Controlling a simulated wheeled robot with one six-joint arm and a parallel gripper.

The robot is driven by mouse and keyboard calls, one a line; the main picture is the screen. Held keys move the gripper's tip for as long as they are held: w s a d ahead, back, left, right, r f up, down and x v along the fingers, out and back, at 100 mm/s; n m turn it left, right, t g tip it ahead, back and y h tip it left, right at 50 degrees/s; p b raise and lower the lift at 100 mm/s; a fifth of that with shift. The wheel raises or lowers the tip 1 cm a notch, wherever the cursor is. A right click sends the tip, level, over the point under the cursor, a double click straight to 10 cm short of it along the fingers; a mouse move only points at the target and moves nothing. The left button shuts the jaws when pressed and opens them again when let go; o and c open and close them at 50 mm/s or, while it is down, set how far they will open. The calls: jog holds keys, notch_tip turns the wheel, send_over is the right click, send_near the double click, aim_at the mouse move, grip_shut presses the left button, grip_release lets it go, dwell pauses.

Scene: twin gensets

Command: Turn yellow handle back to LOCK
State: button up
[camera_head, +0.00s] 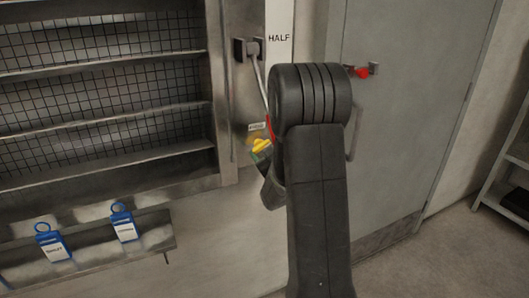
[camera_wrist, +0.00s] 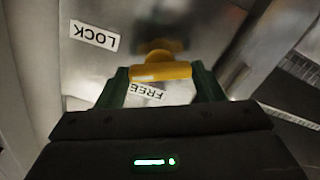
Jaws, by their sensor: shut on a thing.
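The yellow handle (camera_wrist: 161,72) is a bar on a round yellow hub, seen in the wrist view on a grey metal panel. My gripper (camera_wrist: 160,80) has its two green fingers at the two ends of the bar and is shut on it. A FREE label (camera_wrist: 147,92) lies just below the bar, and a LOCK label (camera_wrist: 94,36) lies up and to the left; both read upside down. The bar lies nearly level in that view, close to the FREE label. In the head view the yellow handle (camera_head: 261,145) is small and partly hidden by my arm.
A grey door (camera_head: 400,130) with a red knob (camera_head: 362,73) stands to the right. A HALF sign (camera_head: 279,38) is above, near a grey lever (camera_head: 253,48). Shelves (camera_head: 100,100) stand left, with blue tags (camera_head: 123,224) below.

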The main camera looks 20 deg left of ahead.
jog(key=shift+m+b, duration=2.25)
jog(key=shift+m, duration=0.25)
jog(key=o, duration=1)
jog(key=shift+d, duration=0.1)
jog(key=b+v, duration=0.1)
jog(key=v, duration=1.2)
jog(key=shift+s+d, duration=0.25)
jog(key=shift+d, duration=0.05)
jog(key=shift+w+a, duration=0.1)
jog(key=shift+a, duration=0.05)
